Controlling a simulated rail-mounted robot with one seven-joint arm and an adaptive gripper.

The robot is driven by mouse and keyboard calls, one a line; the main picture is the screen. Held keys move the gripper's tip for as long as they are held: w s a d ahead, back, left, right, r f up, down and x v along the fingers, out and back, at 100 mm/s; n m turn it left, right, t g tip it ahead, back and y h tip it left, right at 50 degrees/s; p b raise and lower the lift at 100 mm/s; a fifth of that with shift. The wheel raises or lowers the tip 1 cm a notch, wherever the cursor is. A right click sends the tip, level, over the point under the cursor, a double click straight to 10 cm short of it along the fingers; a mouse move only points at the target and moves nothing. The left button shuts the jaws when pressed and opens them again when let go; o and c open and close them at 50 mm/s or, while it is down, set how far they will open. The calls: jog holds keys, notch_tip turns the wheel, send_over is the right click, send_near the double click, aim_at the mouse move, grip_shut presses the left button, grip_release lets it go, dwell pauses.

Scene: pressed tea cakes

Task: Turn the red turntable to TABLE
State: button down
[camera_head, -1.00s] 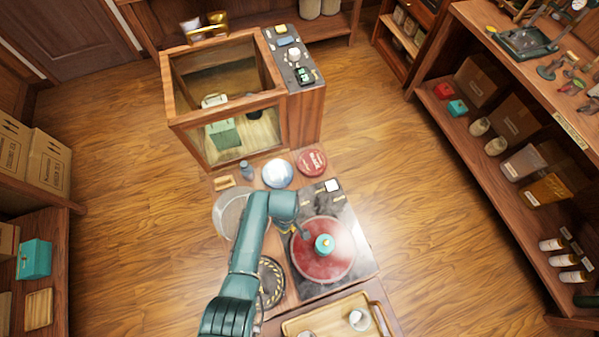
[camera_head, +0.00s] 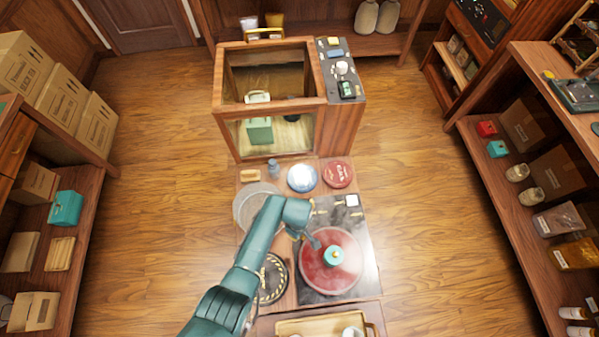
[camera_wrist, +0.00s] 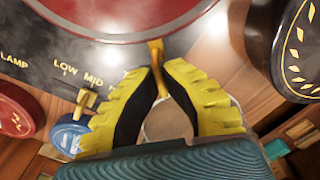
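The red turntable (camera_head: 328,275) is a round disc on a black marbled panel (camera_head: 365,285), with a teal, brass-topped piece (camera_head: 334,255) on it. Its red edge shows at the top of the wrist view (camera_wrist: 125,12). A brass tab (camera_wrist: 156,48) sticks out from the disc's rim. My gripper (camera_wrist: 161,75) has its yellow fingers close together on both sides of this tab and seems shut on it. In the head view my gripper (camera_head: 312,243) is at the disc's upper left edge. I see no TABLE mark; part of the lettering is behind the fingers.
The panel reads LAMP, LOW and MID, with a small brass lever (camera_wrist: 86,98) left of my fingers. A blue tin (camera_head: 302,178) and a red tin (camera_head: 338,173) stand behind the panel. A dark round item with gold marks (camera_head: 270,278) lies left. A wooden tray (camera_head: 290,327) is in front.

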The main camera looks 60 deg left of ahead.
jog(key=c, duration=1.2)
grip_release()
jog(key=shift+s+d+f, duration=0.15)
jog(key=shift+s, duration=0.15)
jog(key=shift+w, duration=0.15)
jog(key=shift+r, duration=0.25)
notch_tip(320, 180, up, 12)
jog(key=shift+f, duration=0.2)
